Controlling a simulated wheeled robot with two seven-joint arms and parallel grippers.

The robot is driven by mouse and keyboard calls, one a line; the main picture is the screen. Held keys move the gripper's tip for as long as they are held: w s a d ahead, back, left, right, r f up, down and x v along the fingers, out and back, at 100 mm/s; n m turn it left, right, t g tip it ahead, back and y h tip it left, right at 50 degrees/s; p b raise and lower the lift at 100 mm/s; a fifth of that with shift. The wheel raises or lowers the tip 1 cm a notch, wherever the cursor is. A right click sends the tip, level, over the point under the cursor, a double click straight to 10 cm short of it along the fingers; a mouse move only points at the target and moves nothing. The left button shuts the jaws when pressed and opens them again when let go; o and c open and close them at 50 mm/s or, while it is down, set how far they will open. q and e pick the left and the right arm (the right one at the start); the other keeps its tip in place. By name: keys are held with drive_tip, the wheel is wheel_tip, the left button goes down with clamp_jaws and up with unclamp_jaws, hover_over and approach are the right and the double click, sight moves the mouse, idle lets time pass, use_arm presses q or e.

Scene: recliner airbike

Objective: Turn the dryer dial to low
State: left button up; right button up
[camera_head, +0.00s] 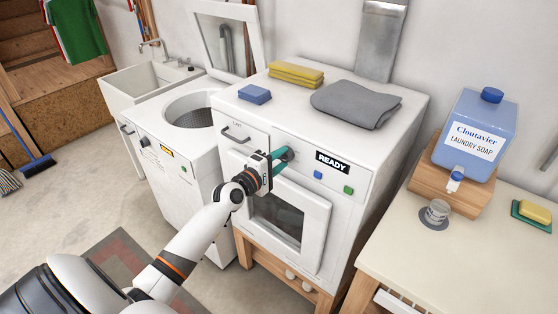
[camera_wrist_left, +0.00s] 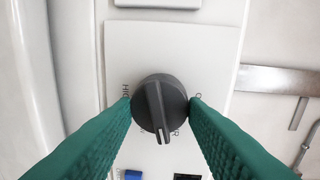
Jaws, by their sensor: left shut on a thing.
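The dryer (camera_head: 345,192) is the white machine with a READY display, a blue button and a green button on its front panel. Its dark grey dial (camera_wrist_left: 160,92) has a raised ridge that points down in the left wrist view. Lettering that begins "HI" shows at the dial's left; other letters at its right and below are partly hidden. My left gripper (camera_wrist_left: 160,103) has its teal fingers shut on the dial's two sides. In the head view the left gripper (camera_head: 283,160) reaches the panel left of READY and hides most of the dial. My right gripper is not in view.
A grey folded cloth (camera_head: 355,103), yellow cloths (camera_head: 296,72) and a blue cloth (camera_head: 254,94) lie on the dryer. An open washer (camera_head: 175,140) stands left. A blue soap container (camera_head: 478,135) stands on a wooden stand on the right table (camera_head: 440,262).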

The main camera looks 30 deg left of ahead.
use_arm(q)
drive_tip(key=m, duration=0.4)
drive_tip(key=shift+f, duration=0.1)
drive_tip(key=shift+m+p, duration=0.3)
drive_tip(key=shift+m, duration=1.7)
drive_tip(key=shift+f, duration=0.1)
drive_tip(key=o, duration=1)
drive_tip(key=shift+c, duration=0.2)
drive_tip(key=s+b, duration=0.2)
drive_tip(key=s, duration=1)
drive_tip(key=shift+a+r, duration=0.25)
drive_tip(key=shift+r, duration=0.1)
